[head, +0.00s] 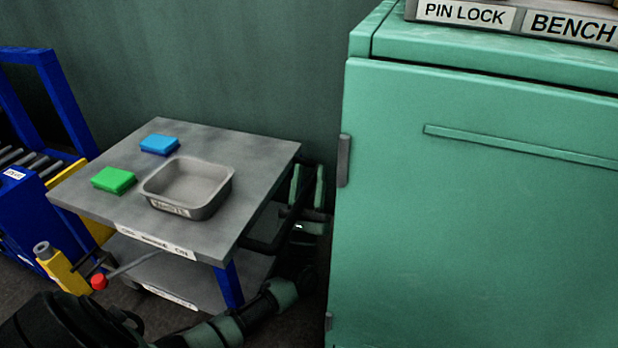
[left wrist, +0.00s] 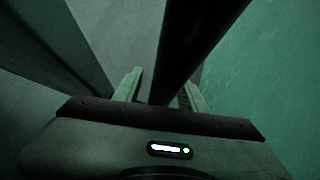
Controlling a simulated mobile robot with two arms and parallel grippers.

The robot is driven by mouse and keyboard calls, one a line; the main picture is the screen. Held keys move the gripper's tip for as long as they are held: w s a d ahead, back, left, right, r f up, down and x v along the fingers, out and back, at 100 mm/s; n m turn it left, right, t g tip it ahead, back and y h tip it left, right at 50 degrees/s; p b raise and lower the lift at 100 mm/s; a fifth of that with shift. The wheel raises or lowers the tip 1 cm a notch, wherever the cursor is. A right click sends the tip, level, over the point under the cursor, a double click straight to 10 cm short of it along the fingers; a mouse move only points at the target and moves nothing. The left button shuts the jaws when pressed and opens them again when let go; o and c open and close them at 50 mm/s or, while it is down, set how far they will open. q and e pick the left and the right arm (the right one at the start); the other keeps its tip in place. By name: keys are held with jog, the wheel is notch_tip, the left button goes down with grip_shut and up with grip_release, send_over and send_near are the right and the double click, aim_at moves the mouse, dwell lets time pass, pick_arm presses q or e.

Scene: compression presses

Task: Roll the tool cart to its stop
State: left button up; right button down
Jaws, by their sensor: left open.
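The tool cart (head: 252,170) has a grey top, a lower shelf and blue legs, and stands left of centre in the head view. Its dark handle (head: 262,243) sticks out from its right side. My left gripper (head: 307,172) is at that side, in the gap between the cart and the green cabinet. It is open, fingers pointing up in the picture. In the left wrist view, a dark bar (left wrist: 190,45), likely the handle, runs between the open fingers (left wrist: 162,82). I cannot tell whether they touch it. The stop is not identifiable. My right gripper is not in view.
On the cart lie a grey tray (head: 222,197), a green block (head: 114,180) and a blue block (head: 159,144). A green cabinet (head: 470,230) stands close on the right. A blue frame with rollers (head: 30,210) and a yellow post with a red-knobbed lever (head: 98,282) stand left.

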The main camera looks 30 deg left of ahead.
pick_arm(q)
grip_shut()
jog(key=shift+f, duration=0.1)
dwell(1.2)
